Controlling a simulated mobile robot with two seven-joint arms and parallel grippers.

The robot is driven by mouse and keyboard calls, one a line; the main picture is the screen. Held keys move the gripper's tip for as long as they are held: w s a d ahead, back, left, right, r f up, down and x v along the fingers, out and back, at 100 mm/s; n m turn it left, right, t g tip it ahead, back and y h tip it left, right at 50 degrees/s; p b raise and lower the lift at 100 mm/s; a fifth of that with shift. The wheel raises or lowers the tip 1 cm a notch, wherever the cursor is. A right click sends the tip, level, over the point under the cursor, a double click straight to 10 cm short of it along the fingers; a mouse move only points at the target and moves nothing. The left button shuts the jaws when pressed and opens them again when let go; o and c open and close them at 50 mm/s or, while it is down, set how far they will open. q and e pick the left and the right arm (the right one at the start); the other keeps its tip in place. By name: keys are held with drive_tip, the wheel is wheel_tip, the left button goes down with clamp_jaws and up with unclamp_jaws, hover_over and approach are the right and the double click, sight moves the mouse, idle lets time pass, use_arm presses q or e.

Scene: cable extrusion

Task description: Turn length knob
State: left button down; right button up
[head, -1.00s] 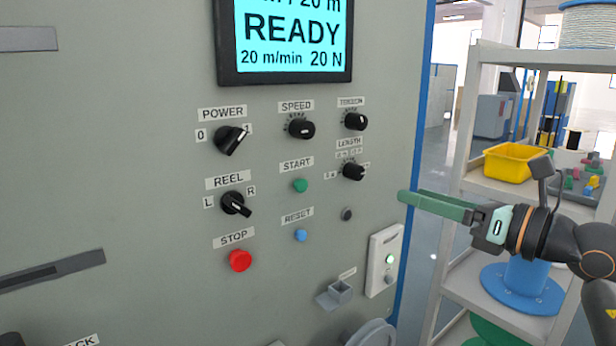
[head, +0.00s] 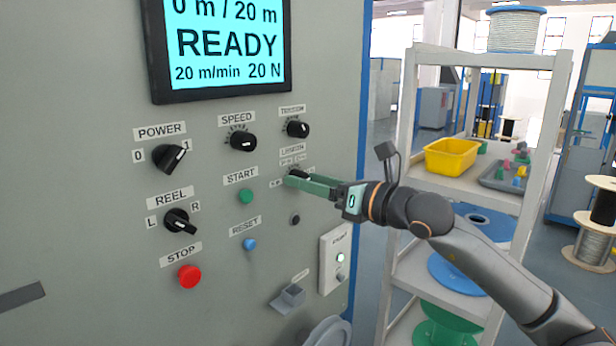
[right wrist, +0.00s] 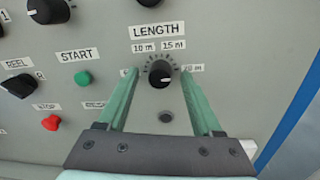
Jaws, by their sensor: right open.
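In the head view the knob (head: 297,174) is partly hidden behind my right gripper (head: 290,182). My right gripper is open, and in the right wrist view its two green fingers (right wrist: 157,72) lie to the left and right of the knob with gaps on both sides. I cannot tell whether the fingertips reach past the knob's face. My left gripper is not in view.
The tension knob (head: 297,129) is just above, the start button (head: 246,196) to the left, and a dark button (head: 295,219) below. The screen (head: 226,42) reads READY and 0 m / 20 m. A shelf (head: 487,57) with a yellow bin (head: 451,156) stands right of the panel.

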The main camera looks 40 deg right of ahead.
drive_tip(key=shift+w, duration=0.35)
clamp_jaws()
idle(0.4)
